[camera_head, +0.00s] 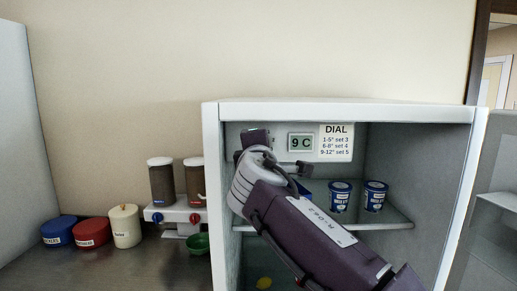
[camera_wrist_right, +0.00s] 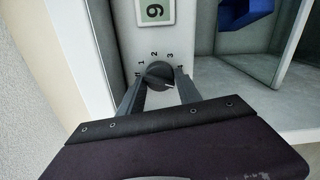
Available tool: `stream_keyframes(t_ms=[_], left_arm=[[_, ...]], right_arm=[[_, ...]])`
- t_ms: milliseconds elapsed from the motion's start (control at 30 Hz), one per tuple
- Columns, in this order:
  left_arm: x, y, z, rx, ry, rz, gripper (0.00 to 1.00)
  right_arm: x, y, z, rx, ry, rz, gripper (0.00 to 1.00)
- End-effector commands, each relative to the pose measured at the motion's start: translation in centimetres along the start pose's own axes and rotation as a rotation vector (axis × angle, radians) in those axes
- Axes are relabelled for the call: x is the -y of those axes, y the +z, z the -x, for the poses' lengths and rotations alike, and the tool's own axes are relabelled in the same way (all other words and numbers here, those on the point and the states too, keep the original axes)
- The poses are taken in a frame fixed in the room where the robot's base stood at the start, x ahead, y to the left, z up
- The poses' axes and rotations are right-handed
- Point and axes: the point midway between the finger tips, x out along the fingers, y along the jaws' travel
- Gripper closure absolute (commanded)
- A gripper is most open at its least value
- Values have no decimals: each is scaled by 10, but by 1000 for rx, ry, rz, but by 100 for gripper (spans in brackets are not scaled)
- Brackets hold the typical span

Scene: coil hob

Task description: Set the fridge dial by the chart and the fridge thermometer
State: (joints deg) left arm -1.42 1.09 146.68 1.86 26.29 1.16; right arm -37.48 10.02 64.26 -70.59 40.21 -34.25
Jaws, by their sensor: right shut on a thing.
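The open fridge (camera_head: 213,180) has a thermometer (camera_head: 300,143) reading 9 C on its upper back panel; it also shows turned sideways in the right wrist view (camera_wrist_right: 155,11). The dial chart (camera_head: 337,143) beside it reads 1-5° set 3, 6-8° set 4, 9-12° set 5. My right gripper (camera_wrist_right: 158,80) is shut on the dark round dial (camera_wrist_right: 156,72), one finger on each side. The numbers 1, 2 and 3 show around it; further marks are partly covered by a finger. The dial's white mark points right and slightly down in that view. My right arm hides the dial in the head view.
Blue tubs (camera_head: 340,195) stand on the fridge shelf (camera_head: 395,222). A yellow item (camera_head: 264,283) lies lower down. Left of the fridge are a dispenser (camera_head: 176,213), a green bowl (camera_head: 199,243), and blue, red and cream canisters (camera_head: 125,226) on the counter.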

Motion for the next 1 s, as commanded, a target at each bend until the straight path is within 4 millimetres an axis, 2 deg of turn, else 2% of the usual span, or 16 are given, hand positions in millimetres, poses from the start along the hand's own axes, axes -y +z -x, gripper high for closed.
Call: stream_keyframes(t_ms=[367,400,467,500,800,867,1000], left_arm=[[0,0,0,0,0,0,100],[0,0,0,0,0,0,100],[0,0,0,0,0,0,100],[0,0,0,0,0,0,100],[0,0,-2,0,0,0,100],[0,1,-7,0,0,0,100],[0,2,-23,0,0,0,100]], right_arm=[[0,0,0,0,-1,-9,100],[0,0,0,0,-1,-9,57],[0,0,0,0,-1,-8,40],[0,0,0,0,-1,-8,38],[1,0,2,-1,0,-7,38],[2,-2,10,-4,2,-7,38],[4,-2,40,-6,3,-9,38]])
